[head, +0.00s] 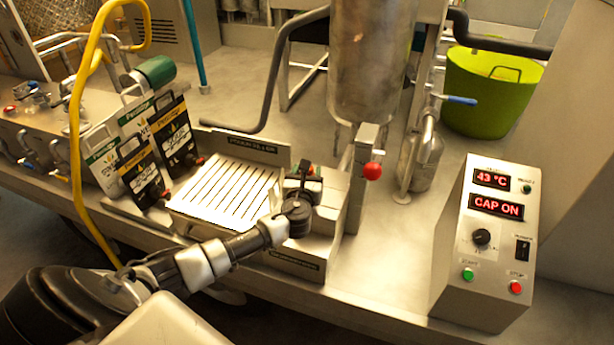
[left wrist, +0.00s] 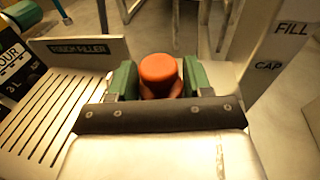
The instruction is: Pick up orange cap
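The orange cap (left wrist: 160,76) shows in the left wrist view, directly between the two green fingertips of my left gripper (left wrist: 161,82). The fingers stand about a cap's width apart, one on each side of it. I cannot tell whether they touch it. The cap's lower part is hidden behind the dark front edge of the gripper. In the head view my left gripper (head: 305,175) is over the right end of the filler station, beside the slatted tray, and it covers most of the cap's place. My right gripper is not in view.
The slatted drip tray (head: 225,190) lies left of the gripper. A post with a red-knobbed lever (head: 372,171) stands close on its right, under a steel tank (head: 372,60). A control box (head: 487,240) reads "CAP ON". Several pouches (head: 140,145) stand at left.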

